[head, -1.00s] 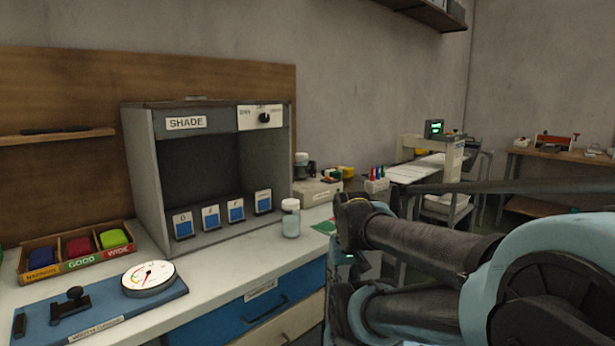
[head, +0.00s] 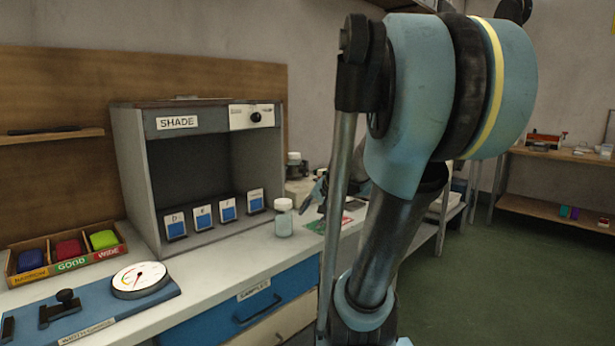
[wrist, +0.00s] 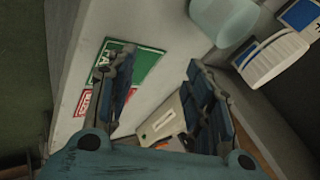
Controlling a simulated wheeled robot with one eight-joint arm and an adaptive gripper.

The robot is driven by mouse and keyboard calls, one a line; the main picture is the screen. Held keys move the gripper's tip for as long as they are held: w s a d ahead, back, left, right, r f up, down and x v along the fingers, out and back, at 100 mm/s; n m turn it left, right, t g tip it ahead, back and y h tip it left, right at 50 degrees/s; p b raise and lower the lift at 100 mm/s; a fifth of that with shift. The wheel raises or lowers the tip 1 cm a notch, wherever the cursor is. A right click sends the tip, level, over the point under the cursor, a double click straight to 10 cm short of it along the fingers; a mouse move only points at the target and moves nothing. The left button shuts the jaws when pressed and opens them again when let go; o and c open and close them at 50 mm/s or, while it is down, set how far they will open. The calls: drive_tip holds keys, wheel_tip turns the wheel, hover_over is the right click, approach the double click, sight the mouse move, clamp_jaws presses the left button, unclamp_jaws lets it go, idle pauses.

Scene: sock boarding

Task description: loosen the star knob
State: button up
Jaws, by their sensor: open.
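A blue base plate (head: 100,322) with a round white dial (head: 140,279) lies on the bench at the lower left. A small black knob (head: 66,296) stands on a black slide on this plate; at this size I cannot tell whether it is star shaped. My gripper (wrist: 160,92) is open in the wrist view, its two blue-padded fingers wide apart with nothing held. It is over the bench near a green and red card (wrist: 130,68), well to the right of the plate. My arm hides most of the gripper in the head view.
A grey SHADE cabinet (head: 128,165) stands mid-bench, with a lidded jar (head: 284,220) at its right corner; the jar also shows in the wrist view (wrist: 222,18). A tray of coloured pieces (head: 18,275) is at the left. The bench front before the cabinet is clear.

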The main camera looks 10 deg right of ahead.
drive_tip(key=w+m+y, duration=0.1)
drive_tip(key=w+m, duration=0.1)
drive_tip(key=w+r+m+t+y, duration=0.1)
drive_tip(key=w+m, duration=0.1)
drive_tip(key=w, duration=0.1)
drive_tip(key=w+m, duration=0.2)
drive_tip(key=w, duration=0.1)
drive_tip(key=shift+d+r+m+y, duration=0.15)
drive_tip(key=shift+d+m+y, duration=0.15)
drive_tip(key=shift+d+y, duration=0.1)
drive_tip(key=w+d+r+m+t+y, duration=0.1)
drive_tip(key=w+d+m+t+y, duration=0.1)
drive_tip(key=w+m, duration=0.3)
drive_tip(key=m+t+y, duration=0.3)
drive_tip(key=m+t, duration=0.2)
drive_tip(key=m, duration=0.4)
approach(307, 172)
drive_tip(key=x, duration=0.9)
drive_tip(key=shift+a, duration=0.2)
drive_tip(key=shift+c, duration=0.4)
drive_tip(key=c, duration=1)
